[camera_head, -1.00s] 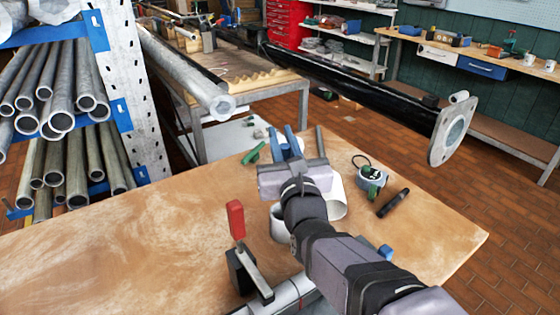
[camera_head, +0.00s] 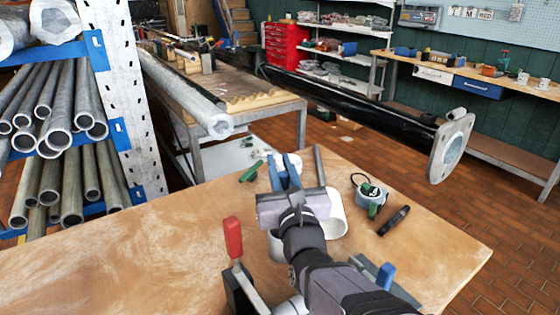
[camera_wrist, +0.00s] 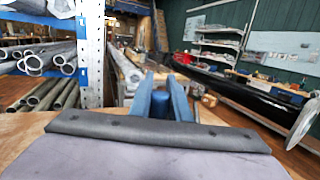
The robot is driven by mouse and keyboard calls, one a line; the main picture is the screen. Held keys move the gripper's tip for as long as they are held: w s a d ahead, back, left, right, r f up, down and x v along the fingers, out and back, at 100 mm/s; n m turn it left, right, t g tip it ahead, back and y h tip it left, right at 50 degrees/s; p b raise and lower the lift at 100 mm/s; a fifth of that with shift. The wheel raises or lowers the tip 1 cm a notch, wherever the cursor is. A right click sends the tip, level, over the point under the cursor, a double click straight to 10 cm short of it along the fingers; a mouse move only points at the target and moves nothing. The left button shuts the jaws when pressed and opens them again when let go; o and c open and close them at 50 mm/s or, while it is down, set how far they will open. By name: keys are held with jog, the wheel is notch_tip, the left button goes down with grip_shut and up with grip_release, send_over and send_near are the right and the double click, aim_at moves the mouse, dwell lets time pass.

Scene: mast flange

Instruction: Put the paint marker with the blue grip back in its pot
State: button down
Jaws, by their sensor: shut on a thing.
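My gripper (camera_head: 283,172) has blue fingers, shut on the paint marker with the blue grip. The marker is mostly hidden by the fingers; a little blue of it (camera_wrist: 160,103) shows between them in the wrist view. The gripper is over the far part of the wooden bench. White pots stand under and beside my wrist: one (camera_head: 337,216) at its right, the other (camera_head: 275,246) partly hidden at its left. I cannot tell which is the marker's own pot. The marker looks apart from both.
A tape measure (camera_head: 371,193) and a dark marker (camera_head: 393,221) lie right of the pots. A green object (camera_head: 250,172) lies at the far left. A red-handled clamp (camera_head: 232,237) stands near the front. The bench's left side is clear.

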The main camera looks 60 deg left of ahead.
jog(key=shift+f+b, duration=0.95)
jog(key=shift+f, duration=1.65)
jog(key=c, duration=1.6)
grip_release()
jog(key=shift+s+d, duration=0.1)
jog(key=shift+d, duration=0.05)
jog(key=shift+b+v, duration=0.9)
jog(key=shift+v, duration=2.6)
